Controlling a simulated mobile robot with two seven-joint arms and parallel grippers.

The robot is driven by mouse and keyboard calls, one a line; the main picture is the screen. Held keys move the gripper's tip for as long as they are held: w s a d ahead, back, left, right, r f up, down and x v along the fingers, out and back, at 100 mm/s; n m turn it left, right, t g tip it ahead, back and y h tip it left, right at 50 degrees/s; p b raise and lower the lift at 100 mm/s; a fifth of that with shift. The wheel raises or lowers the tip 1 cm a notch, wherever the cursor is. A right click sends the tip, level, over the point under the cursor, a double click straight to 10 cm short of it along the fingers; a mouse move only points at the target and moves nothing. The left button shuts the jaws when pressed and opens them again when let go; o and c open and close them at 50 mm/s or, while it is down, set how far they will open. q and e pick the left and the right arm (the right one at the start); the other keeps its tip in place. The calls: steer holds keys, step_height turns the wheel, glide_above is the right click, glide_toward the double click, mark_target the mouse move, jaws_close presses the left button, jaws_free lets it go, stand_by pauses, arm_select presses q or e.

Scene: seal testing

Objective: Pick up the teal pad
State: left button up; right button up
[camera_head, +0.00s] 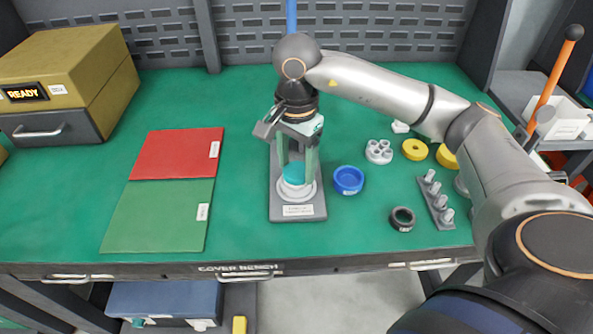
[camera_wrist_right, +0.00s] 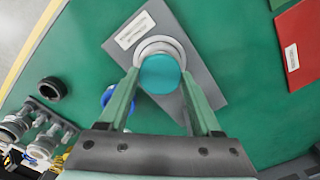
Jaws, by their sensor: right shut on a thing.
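The teal pad (camera_head: 294,172) is a round disc at the white ring seat of a grey fixture plate (camera_head: 291,212) in the middle of the bench. It also shows in the right wrist view (camera_wrist_right: 160,74), between the fingertips. My right gripper (camera_head: 297,168) points down over the fixture, with its green fingers shut on the teal pad; it also shows in the right wrist view (camera_wrist_right: 160,80). I cannot tell whether the pad is clear of the white ring (camera_head: 296,192). My left gripper is not in view.
A blue round cup (camera_head: 348,180) stands close right of the fixture. A black ring (camera_head: 402,219), a grey peg rack (camera_head: 436,203), a white holed disc (camera_head: 379,151) and yellow rings (camera_head: 414,149) lie further right. Red (camera_head: 178,154) and green (camera_head: 158,216) mats lie left.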

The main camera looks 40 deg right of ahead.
steer(key=c, duration=0.6)
